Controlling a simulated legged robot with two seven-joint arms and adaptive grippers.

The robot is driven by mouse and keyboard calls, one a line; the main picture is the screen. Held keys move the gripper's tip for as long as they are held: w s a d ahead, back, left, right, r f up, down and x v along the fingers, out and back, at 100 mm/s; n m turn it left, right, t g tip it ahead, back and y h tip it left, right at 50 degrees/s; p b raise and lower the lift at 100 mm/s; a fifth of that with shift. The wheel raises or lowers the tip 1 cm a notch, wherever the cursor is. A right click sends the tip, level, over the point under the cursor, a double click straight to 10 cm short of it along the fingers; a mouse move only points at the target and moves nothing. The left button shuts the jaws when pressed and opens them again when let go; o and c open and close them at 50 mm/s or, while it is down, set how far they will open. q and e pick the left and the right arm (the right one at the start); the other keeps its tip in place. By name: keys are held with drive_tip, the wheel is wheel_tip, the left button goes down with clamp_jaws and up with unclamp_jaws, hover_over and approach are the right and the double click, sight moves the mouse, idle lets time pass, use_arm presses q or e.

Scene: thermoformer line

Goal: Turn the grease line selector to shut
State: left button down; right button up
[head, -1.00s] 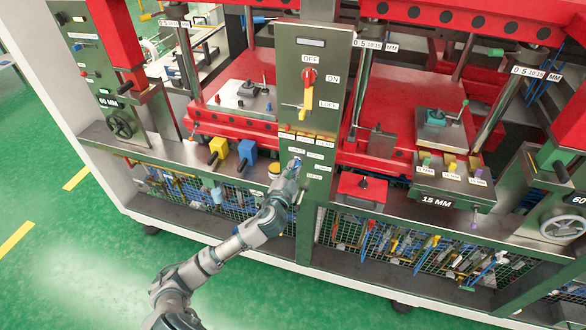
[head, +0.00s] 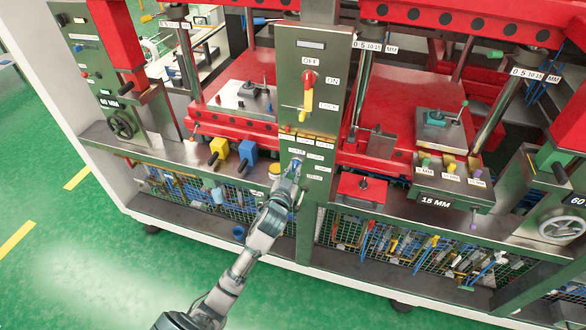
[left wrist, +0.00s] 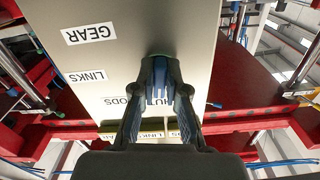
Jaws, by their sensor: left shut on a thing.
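The front panel (head: 318,122) stands upright in the middle of the head view. Its lower part carries several white labels. In the left wrist view the panel (left wrist: 185,32) shows labels reading GEAR (left wrist: 90,33) and LINKS (left wrist: 86,76), and two partly covered ones ending in ODS and HUT. My left gripper (head: 296,166) is at this label group, with its fingers shut on the grease line selector. The fingertips (left wrist: 161,62) hide nearly all of the selector, so I cannot read which label it points to. My right gripper is not in view.
A red and yellow switch handle (head: 307,94) with OFF, ON and LOCK labels sits above on the panel. Yellow (head: 219,148) and blue (head: 247,152) blocks with black knobs are to the left. A red block (head: 362,188) is to the right. Green floor lies in front.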

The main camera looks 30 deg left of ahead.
use_arm(q)
drive_tip(key=shift+r+n, duration=0.55)
drive_tip(key=shift+n, duration=0.15)
drive_tip(key=shift+n+p, duration=0.3)
drive_tip(key=c, duration=1.2)
unclamp_jaws()
drive_tip(key=shift+s+f, duration=0.1)
drive_tip(key=shift+f, duration=0.05)
drive_tip(key=shift+f, duration=0.1)
drive_tip(key=v, duration=1.2)
drive_tip(key=shift+f, duration=0.15)
